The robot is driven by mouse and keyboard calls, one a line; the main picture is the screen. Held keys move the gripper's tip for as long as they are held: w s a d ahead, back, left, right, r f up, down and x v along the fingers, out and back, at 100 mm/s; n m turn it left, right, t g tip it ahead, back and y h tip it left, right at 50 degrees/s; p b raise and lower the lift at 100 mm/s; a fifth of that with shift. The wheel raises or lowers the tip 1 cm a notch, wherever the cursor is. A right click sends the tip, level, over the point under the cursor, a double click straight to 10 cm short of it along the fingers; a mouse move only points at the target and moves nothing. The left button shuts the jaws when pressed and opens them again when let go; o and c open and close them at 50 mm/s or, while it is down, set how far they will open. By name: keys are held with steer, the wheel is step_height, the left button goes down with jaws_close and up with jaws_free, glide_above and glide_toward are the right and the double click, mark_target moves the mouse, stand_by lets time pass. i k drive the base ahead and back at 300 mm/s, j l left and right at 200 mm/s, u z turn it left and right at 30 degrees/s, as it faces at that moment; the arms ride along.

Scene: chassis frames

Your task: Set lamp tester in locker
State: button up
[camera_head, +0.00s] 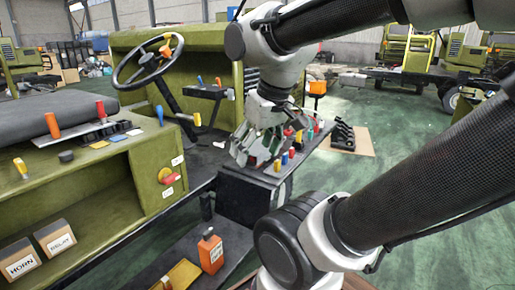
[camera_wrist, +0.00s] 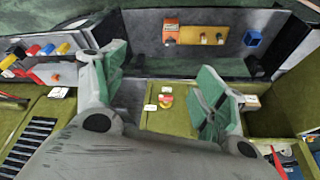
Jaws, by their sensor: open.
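My gripper (camera_head: 255,150) is above the dark shelf beside the olive chassis, pointing down. In the wrist view my gripper (camera_wrist: 158,75) has its two green-padded fingers wide apart with nothing between them. I cannot tell for certain which object is the lamp tester. An orange-red bottle-like item with a label (camera_head: 210,250) stands on the low dark shelf; it probably also shows in the wrist view (camera_wrist: 171,32). The locker is not clearly marked; an open olive compartment (camera_head: 100,205) at left holds boxes labelled HORN (camera_head: 18,262) and RELAY (camera_head: 55,238).
A red and yellow switch (camera_head: 168,178) sits on the olive side wall. Coloured-handled tools (camera_head: 290,145) crowd the shelf by my gripper. A steering wheel (camera_head: 148,60) rises behind. A yellow item (camera_head: 183,274) lies near the bottle. Green floor (camera_head: 400,140) is open at right.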

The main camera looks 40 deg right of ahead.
mark_target(101, 222)
steer(key=z, duration=0.75)
steer(key=k+j+z, duration=0.15)
steer(key=z, duration=0.3)
steer(key=k+j+z, duration=0.2)
steer(key=z, duration=0.25)
steer(key=k+j, duration=0.05)
steer(key=j, duration=0.05)
